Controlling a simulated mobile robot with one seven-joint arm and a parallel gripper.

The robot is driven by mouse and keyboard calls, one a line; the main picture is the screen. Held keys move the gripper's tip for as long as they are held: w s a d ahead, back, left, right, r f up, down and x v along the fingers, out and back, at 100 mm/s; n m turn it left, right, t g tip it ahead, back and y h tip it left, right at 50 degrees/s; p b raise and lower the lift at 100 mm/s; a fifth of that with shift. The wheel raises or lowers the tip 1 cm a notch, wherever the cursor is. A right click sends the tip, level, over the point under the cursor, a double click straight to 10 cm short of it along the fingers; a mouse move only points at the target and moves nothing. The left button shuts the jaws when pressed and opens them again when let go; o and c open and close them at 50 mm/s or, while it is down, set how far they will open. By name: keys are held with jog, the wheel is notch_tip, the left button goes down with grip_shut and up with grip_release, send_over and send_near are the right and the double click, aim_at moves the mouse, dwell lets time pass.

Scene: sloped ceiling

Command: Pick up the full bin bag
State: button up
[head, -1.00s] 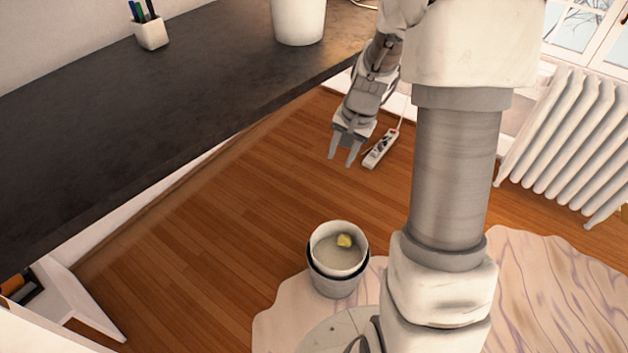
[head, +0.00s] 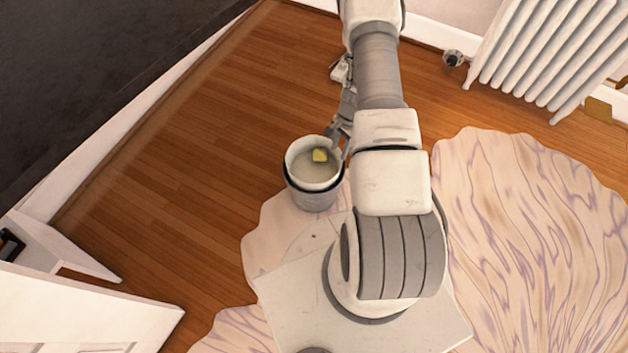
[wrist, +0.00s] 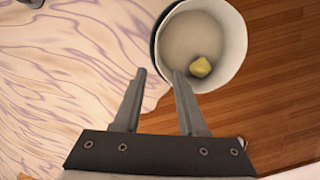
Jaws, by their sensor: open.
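A round grey bin (head: 316,197) stands on the floor at the edge of the rug. A pale bag (head: 312,172) lines it, with its rim showing at the top and a small yellow item (head: 320,155) inside. In the wrist view the bag (wrist: 192,35) and the yellow item (wrist: 200,67) are just beyond the fingers. My gripper (wrist: 158,80) is open and empty, its right fingertip overlapping the near rim in the picture. I cannot tell whether it touches. In the head view my gripper (head: 340,140) is at the bin's right side, partly hidden by my arm.
A dark desk top (head: 90,80) is at the upper left. A white radiator (head: 545,55) stands at the upper right. A pale patterned rug (head: 530,240) lies to the right. Bare wooden floor (head: 190,150) is left of the bin.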

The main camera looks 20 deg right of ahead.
jog(key=b, duration=0.4)
send_near(331, 178)
jog(key=f, duration=0.5)
jog(key=shift+w+a+f, duration=0.2)
jog(key=shift+w+f, duration=0.05)
jog(key=f, duration=0.1)
jog(key=f+b, duration=0.1)
jog(key=f, duration=0.1)
jog(key=a+f+b, duration=0.1)
jog(key=f, duration=0.1)
jog(key=shift+s, duration=0.25)
grip_shut()
dwell(0.4)
